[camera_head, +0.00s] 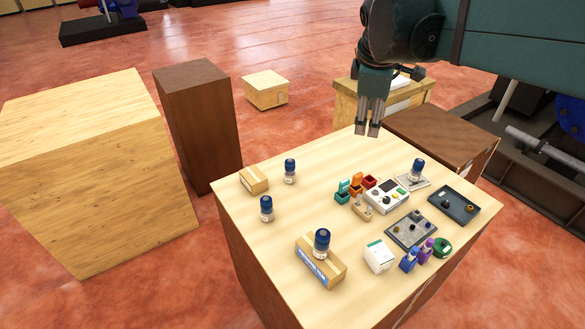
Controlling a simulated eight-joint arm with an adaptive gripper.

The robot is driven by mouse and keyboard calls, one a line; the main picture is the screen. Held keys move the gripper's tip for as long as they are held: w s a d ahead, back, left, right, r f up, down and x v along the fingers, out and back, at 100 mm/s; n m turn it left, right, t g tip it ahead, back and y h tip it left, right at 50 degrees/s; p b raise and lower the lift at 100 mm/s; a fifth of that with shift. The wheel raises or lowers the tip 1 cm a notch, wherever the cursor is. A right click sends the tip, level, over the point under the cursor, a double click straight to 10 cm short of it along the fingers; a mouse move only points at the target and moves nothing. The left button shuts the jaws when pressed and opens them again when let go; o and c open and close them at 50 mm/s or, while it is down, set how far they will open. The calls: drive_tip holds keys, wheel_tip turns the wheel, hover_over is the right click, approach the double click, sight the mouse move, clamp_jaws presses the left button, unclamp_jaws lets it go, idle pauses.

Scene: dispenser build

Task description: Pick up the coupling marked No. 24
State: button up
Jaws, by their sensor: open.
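No marking No. 24 can be read at this size, so I cannot tell which part is that coupling. Small round parts lie in a dark tray (466,205) at the table's right and on a grey partitioned tray (399,238) nearer the front. Several blue-capped clear pieces stand upright: one at the back left (289,171), one at the left (266,208), one on a cardboard box (321,242), one on a flat pad (417,169). My gripper (367,131) points down, open and empty, above the table's back edge, apart from everything.
A white device (387,197) with a screen stands mid-table by teal, orange and red holders. A white box (379,256), blue and purple pieces and a green ring (442,248) are at the front right. Wooden crates (92,170) stand around.

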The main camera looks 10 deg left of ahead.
drive_tip(key=w+a+f+n, duration=0.3)
drive_tip(key=w+a+n, duration=0.4)
drive_tip(key=w+a, duration=0.45)
drive_tip(key=n+g+h, duration=0.1)
drive_tip(key=n+h, duration=0.1)
drive_tip(key=n, duration=0.4)
hover_over(289, 162)
wheel_tip(289, 162, down, 6)
drive_tip(key=f, duration=2.5)
drive_tip(key=shift+s, duration=0.2)
drive_tip(key=shift+f, duration=0.35)
drive_tip(key=shift+x, duration=1.3)
drive_tip(key=shift+w+f, duration=0.1)
